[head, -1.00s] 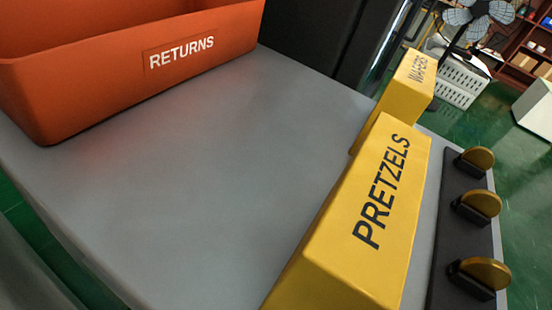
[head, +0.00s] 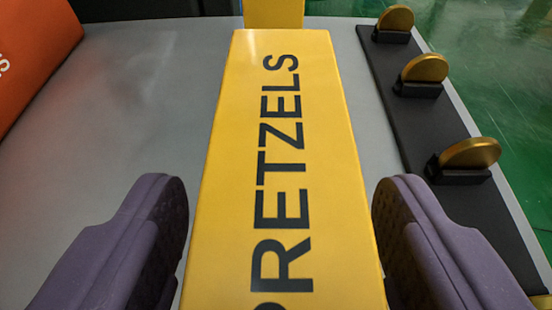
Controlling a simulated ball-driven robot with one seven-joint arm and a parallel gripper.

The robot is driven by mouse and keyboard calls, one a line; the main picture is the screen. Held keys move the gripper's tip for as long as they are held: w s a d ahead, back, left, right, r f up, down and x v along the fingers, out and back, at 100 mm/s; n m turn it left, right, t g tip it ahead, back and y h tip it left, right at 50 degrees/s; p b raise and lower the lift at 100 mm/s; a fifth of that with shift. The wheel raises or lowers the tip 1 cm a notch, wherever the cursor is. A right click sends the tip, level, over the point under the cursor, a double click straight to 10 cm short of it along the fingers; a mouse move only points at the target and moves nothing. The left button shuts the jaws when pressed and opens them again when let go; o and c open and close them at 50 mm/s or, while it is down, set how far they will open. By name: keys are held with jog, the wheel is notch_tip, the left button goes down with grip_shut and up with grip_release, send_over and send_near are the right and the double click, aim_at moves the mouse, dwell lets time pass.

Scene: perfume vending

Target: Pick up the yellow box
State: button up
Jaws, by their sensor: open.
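A long yellow box (head: 228,200) marked PRETZELS stands in the middle of the head view on the grey table, running from the bottom edge up toward the far end. My gripper (head: 280,225) is open, with one purple finger on each side of this box. The left finger seems close to the box's side with a narrow gap; the right finger is near or at its other side, and contact cannot be told. A second yellow box (head: 273,13) stands just behind it, mostly cut off at the top.
A black strip (head: 400,105) with upright gold discs (head: 470,153) lies along the table's right edge. The grey tabletop (head: 140,110) is clear left of the box. Green floor shows beyond the right edge.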

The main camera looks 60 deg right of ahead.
jog(key=shift+d, duration=0.1)
jog(key=shift+c, duration=0.5)
jog(key=c, duration=1.1)
